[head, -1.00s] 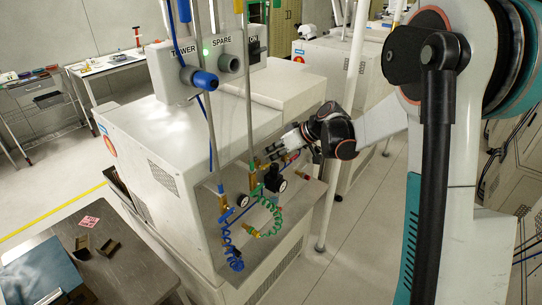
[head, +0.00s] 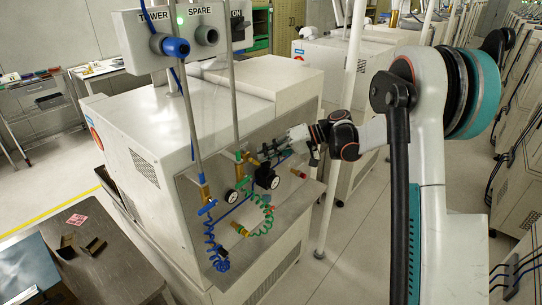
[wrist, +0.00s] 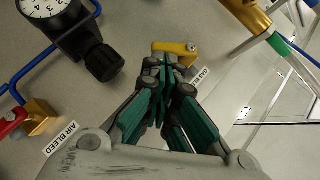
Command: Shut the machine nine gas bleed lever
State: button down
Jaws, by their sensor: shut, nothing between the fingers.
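The gas bleed lever (wrist: 178,48) is a yellow handle on a light panel, with a partly covered "GAS BLEED" label (wrist: 199,76) beside it. In the wrist view my gripper (wrist: 165,65) is shut and empty, its green-padded fingers pointing at the lever. The fingertips overlap the lever's near edge in the picture; I cannot tell whether they touch. In the head view my gripper (head: 265,152) is at the panel's upper right, above the black regulator (head: 266,177). I cannot make out the yellow lever there.
A red lever (wrist: 12,121) on a brass valve sits at the wrist view's left, by the "AIR BLEED" label (wrist: 72,133). A black knob and gauge (wrist: 103,62) stand close left of my fingers. Blue and green coiled hoses (head: 263,215) hang below. A white pole (head: 335,165) stands right of the machine.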

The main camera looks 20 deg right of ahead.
jog(key=shift+f+m+y+b, duration=0.3)
jog(key=shift+f+y+b, duration=0.1)
jog(key=shift+f+b, duration=0.15)
jog(key=shift+s+a+f+b, duration=0.1)
jog(key=shift+a+f+b, duration=0.1)
jog(key=shift+f+b, duration=0.6)
jog(key=shift+r, duration=0.2)
jog(key=shift+r+p, duration=0.3)
jog(key=shift+r, duration=0.45)
